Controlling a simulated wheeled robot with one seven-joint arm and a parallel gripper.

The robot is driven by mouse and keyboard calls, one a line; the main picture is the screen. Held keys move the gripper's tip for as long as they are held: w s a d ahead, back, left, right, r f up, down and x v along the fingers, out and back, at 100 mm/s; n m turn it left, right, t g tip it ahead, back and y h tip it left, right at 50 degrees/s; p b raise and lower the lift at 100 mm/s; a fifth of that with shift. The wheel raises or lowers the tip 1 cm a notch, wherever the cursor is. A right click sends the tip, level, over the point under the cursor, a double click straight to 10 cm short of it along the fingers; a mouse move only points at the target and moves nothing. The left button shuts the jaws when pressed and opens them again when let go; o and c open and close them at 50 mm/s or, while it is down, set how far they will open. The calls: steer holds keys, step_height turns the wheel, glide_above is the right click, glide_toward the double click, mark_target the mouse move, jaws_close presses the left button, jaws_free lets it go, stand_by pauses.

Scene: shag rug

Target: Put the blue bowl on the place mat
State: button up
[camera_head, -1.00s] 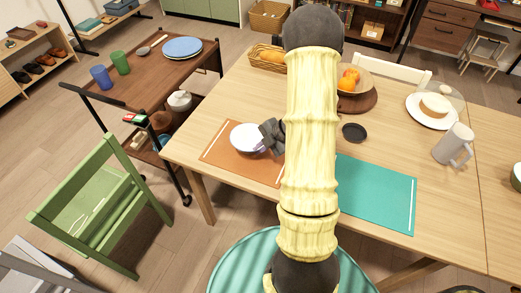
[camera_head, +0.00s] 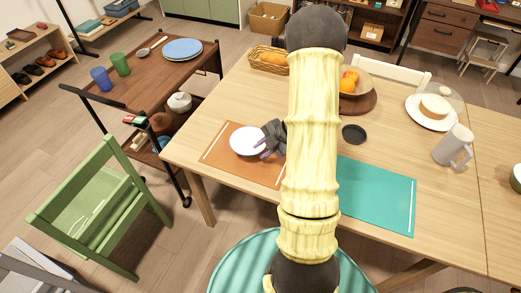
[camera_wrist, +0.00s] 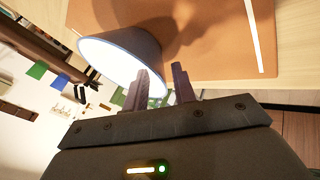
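The blue bowl (camera_head: 247,141) looks white inside and sits upright on the orange place mat (camera_head: 222,157), left of my arm. In the wrist view its grey-blue outer wall and bright inside show (camera_wrist: 125,58), with the orange mat beyond (camera_wrist: 215,60). My gripper (camera_head: 268,151) is at the bowl's right rim. In the wrist view my gripper (camera_wrist: 160,74) has its two fingers apart, one overlapping the bowl's inside and the other outside the wall. Whether a finger still touches the rim cannot be told.
A teal mat (camera_head: 375,194) lies to the right. A small dark dish (camera_head: 354,133), a fruit bowl (camera_head: 355,82), a bread basket (camera_head: 268,59), a grey mug (camera_head: 454,147) and a cake plate (camera_head: 432,117) stand on the table. A green chair (camera_head: 92,205) is at the left.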

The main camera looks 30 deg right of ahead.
steer(key=p+v, duration=0.1)
steer(key=v, duration=0.9)
steer(key=shift+r, duration=0.15)
steer(key=w+a+r+m+t+h, duration=0.3)
steer(key=w+a+r+m+h, duration=0.3)
steer(key=m, duration=0.4)
steer(key=s+a+r+m+g, duration=0.1)
steer(key=s+a+m+g, duration=0.4)
steer(key=s+a+m, duration=0.5)
steer(key=s+a, duration=0.3)
steer(key=shift+s+a+r+m, duration=0.2)
steer(key=shift+s+m, duration=0.1)
steer(key=shift+m, duration=0.1)
